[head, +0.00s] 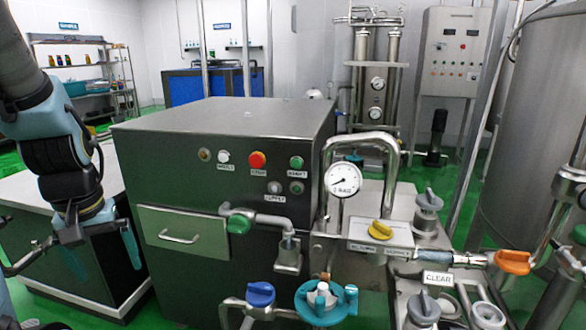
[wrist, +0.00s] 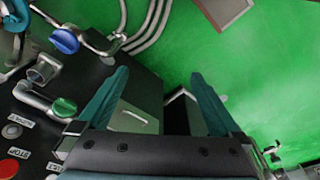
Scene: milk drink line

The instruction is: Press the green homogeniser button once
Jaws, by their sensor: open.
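The homogeniser is a dark steel cabinet (head: 215,125) in the middle of the head view. A green button (head: 296,162) sits at the upper right of its front, above a small label I cannot read surely. A second green round fitting (head: 296,187) lies just below it. The red button (head: 257,160) is to their left; it also shows at the lower left edge of the wrist view (wrist: 8,168). My gripper (head: 105,260) hangs at the left, well apart from the buttons, fingers down, open and empty.
A drawer (head: 181,236) is shut in the cabinet's front. A pipe with a green valve handle (head: 239,224) juts out below the buttons. A pressure gauge (head: 343,179) and bent pipe stand to the right. A counter (head: 60,225) is at the left behind my arm.

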